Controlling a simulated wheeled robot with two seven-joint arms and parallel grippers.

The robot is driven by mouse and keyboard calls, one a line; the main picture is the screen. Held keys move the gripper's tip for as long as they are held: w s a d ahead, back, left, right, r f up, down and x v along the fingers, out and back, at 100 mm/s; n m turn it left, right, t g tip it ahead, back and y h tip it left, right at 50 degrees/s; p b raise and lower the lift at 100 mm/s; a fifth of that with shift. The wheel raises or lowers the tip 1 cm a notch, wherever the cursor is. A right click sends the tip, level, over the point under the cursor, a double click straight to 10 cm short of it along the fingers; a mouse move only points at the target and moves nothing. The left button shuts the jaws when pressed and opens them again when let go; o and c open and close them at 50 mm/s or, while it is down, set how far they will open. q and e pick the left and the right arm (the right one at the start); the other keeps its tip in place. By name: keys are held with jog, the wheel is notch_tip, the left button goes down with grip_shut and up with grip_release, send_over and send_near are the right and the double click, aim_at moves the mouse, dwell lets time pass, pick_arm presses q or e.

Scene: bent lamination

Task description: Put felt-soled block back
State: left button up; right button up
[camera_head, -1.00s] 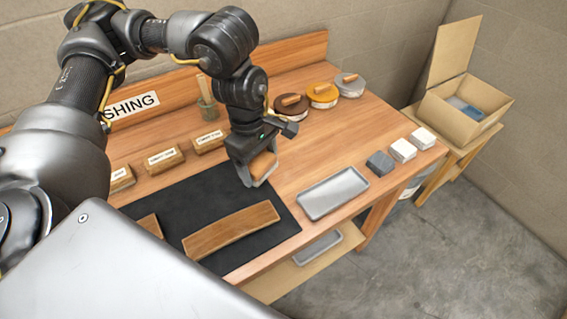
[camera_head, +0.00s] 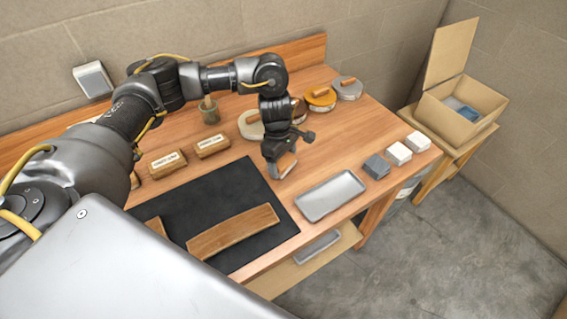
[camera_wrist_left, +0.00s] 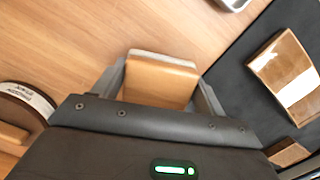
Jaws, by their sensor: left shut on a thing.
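My left gripper (camera_head: 283,170) is shut on the felt-soled block (camera_wrist_left: 160,82), a tan wooden block with a pale sole along one edge. In the left wrist view the block sits between the two fingers (camera_wrist_left: 158,92). In the head view the gripper is over the wooden bench, by the right edge of the black mat and left of the metal tray; the fingers mostly hide the block. I cannot tell whether the block touches the bench. My right gripper is not in view.
The black mat (camera_head: 235,185) holds a curved wooden piece (camera_head: 233,232). Labelled wooden blocks (camera_head: 212,146) lie left. Lidded tins (camera_head: 320,98) and a jar (camera_head: 209,115) stand behind. The metal tray (camera_head: 330,195), a grey block (camera_head: 377,165) and two white blocks (camera_head: 398,153) are right.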

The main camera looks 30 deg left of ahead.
pick_arm(q)
jog(key=shift+f, duration=0.9)
jog(key=shift+f, duration=0.2)
jog(key=o, duration=1)
jog(key=shift+r, duration=0.15)
